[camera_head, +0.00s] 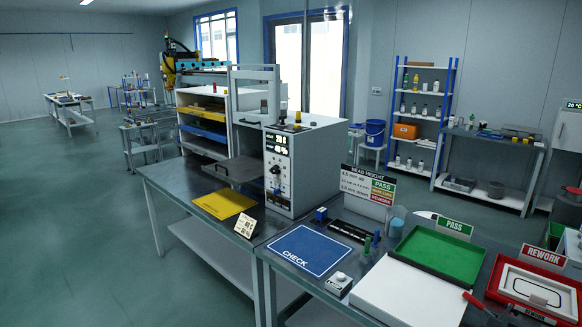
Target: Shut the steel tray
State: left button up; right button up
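The steel tray (236,169) is a flat dark grey plate with a small handle on its front left edge. It sticks out to the left from the grey press-like machine (294,168), above the steel workbench, so it stands pulled out. Its inner end is partly hidden by the machine's frame. Nothing can be seen lying on it.
A yellow mat (224,203) and a small sign (245,225) lie below the tray. A blue CHECK mat (309,250), green PASS tray (438,253) and red REWORK tray (528,287) are on the nearer bench. Floor at left is clear.

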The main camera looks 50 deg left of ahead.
aim_at(235, 171)
jog(key=u, duration=2.1)
jog(key=i+j+z, duration=0.1)
jog(key=i, duration=0.4)
jog(key=i+j+z, duration=0.1)
jog(key=i, duration=0.4)
jog(key=i+j+z, duration=0.1)
jog(key=i+j, duration=0.25)
jog(key=i, duration=0.15)
